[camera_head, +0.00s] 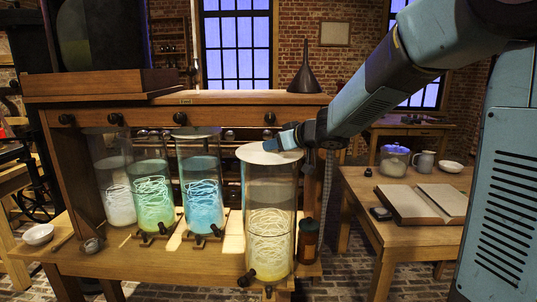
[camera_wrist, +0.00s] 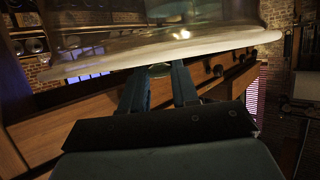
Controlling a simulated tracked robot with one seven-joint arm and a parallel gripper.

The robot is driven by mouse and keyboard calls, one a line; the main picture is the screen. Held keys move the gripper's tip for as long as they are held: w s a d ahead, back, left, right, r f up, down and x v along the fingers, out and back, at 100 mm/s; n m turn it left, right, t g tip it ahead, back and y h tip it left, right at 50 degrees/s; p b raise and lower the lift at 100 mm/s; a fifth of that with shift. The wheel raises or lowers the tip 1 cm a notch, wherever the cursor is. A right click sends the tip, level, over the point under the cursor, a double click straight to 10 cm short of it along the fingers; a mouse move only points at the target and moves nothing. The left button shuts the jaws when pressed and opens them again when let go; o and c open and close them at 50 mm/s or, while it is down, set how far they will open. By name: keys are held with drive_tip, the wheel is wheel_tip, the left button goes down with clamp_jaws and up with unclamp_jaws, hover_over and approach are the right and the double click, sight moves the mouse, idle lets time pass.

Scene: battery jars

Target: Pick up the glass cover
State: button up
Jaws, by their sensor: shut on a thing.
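The glass cover (camera_head: 262,155) is a pale round disc at the top of the front jar (camera_head: 270,200), which has yellow liquid and pale coils inside. I cannot tell whether the cover rests on the rim or is just above it. My gripper (camera_head: 281,143) reaches in from the right and is shut at the cover's top. In the wrist view, the fingers (camera_wrist: 160,88) close around a small greenish knob (camera_wrist: 160,70) beside the cover's pale edge (camera_wrist: 190,52). The fingers partly hide the knob.
Blue (camera_head: 202,190), green (camera_head: 152,190) and clear (camera_head: 115,190) jars stand in a row to the left. A brown bottle (camera_head: 308,242) stands close right of the front jar. A wooden shelf (camera_head: 220,115) is behind. The side table at right holds an open book (camera_head: 420,204).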

sight(275, 152)
clamp_jaws()
drive_tip(key=shift+r, duration=0.85)
wheel_tip(275, 152, up, 2)
drive_tip(key=shift+r, duration=0.1)
drive_tip(key=s+d+r, duration=0.2)
drive_tip(key=s+d, duration=1)
drive_tip(key=s, duration=0.1)
drive_tip(key=shift+d+r, duration=0.15)
drive_tip(key=shift+r, duration=0.2)
drive_tip(key=shift+s, duration=0.1)
